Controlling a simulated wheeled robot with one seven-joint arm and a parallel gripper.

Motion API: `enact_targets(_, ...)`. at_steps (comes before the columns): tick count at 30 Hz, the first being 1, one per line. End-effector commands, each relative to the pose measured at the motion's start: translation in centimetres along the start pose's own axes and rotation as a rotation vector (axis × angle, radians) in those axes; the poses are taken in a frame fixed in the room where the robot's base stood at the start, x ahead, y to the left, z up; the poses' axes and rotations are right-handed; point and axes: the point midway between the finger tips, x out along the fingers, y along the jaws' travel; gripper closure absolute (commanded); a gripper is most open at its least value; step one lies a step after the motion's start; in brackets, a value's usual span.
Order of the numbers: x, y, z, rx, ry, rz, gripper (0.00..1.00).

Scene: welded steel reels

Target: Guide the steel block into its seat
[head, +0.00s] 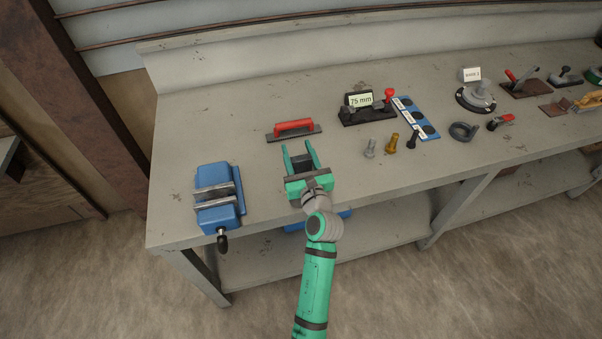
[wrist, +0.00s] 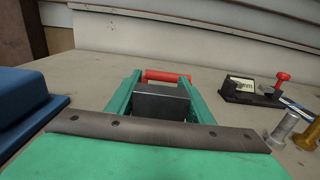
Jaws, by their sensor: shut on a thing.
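My gripper (head: 298,148) is green and reaches over the front part of the bench. Its two fingers are shut on the dark grey steel block (wrist: 160,103), which sits between them in the wrist view. The block also shows as a dark shape between the fingers in the head view (head: 301,164). Its lower part is hidden, so I cannot tell its height over the bench. A blue vise (head: 219,213) with grey jaws stands left of my gripper. A black fixture (head: 366,113) with a "75 mm" card and a red knob stands behind to the right. I cannot tell which holds the seat.
A red-handled float (head: 294,130) lies just beyond my fingertips. Several bolts (head: 391,143) stand to the right, near a blue labelled strip (head: 417,119). A round flange (head: 476,96), a grey ring (head: 463,131) and clamps lie farther right. Bare bench lies between vise and gripper.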

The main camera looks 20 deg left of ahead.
Motion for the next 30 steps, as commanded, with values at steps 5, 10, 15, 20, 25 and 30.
enact_targets(5, 0.1, 0.2, 0.9, -0.002, -0.004, 0.003, 0.80)
enact_targets(10, 0.1, 0.1, 1.6, -0.001, -0.004, 0.002, 0.80)
enact_targets(15, 0.0, -0.1, 2.3, -0.002, -0.005, -0.001, 0.80)
enact_targets(20, 0.0, -0.2, 2.9, -0.001, -0.004, -0.002, 0.80)
enact_targets(25, 0.0, -0.1, 3.5, -0.002, -0.004, -0.002, 0.80)
enact_targets(30, 0.0, 0.0, 4.2, -0.001, -0.004, 0.000, 0.80)
